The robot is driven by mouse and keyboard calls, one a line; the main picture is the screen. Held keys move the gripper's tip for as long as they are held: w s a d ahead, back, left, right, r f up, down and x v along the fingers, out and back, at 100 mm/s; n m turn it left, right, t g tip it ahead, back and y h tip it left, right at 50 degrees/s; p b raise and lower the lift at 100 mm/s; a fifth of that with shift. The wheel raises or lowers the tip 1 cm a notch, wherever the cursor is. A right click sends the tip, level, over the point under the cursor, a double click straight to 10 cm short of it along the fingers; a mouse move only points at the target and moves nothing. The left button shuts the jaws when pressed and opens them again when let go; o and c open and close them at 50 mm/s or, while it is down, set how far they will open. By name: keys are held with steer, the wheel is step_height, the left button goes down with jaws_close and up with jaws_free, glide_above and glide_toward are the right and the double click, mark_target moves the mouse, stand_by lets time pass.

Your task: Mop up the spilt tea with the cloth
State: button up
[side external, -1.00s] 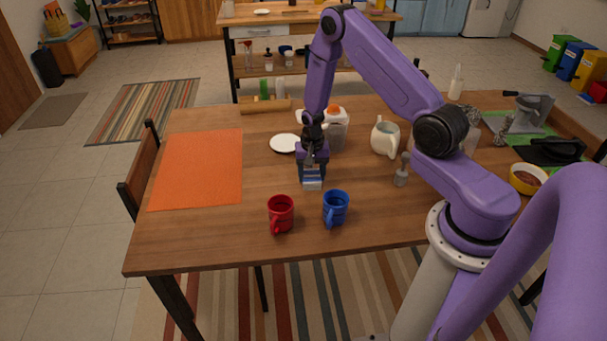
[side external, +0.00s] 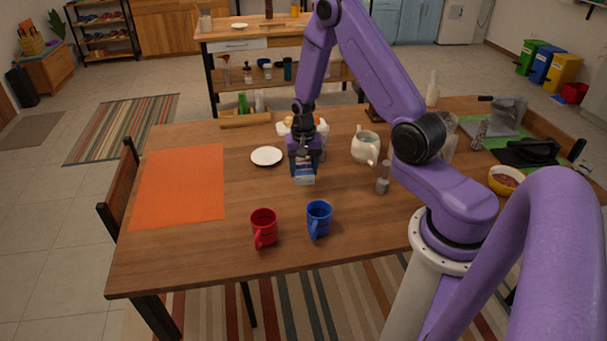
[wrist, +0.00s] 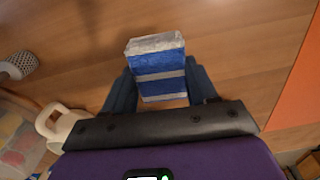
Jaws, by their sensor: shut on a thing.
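The cloth (side external: 304,178) is a compact folded block, blue with pale grey-white bands. My gripper (side external: 304,165) points down and is shut on it, above the middle of the wooden table (side external: 225,250). In the wrist view the cloth (wrist: 158,58) sits between the two dark fingers and sticks out past them. I cannot tell whether its lower end touches the table. I cannot make out any spilt tea on the wood in either view; the cloth and gripper hide the patch beneath them.
A red mug (side external: 264,229) and a blue mug (side external: 319,218) stand at the front. A white plate (side external: 266,156) lies left of my gripper, beyond it an orange mat (side external: 181,187). A cream jug (side external: 364,147) and small grey-knobbed tool (side external: 382,180) stand right.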

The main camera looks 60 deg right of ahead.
steer(key=shift+r, duration=0.7)
steer(key=shift+a, duration=0.1)
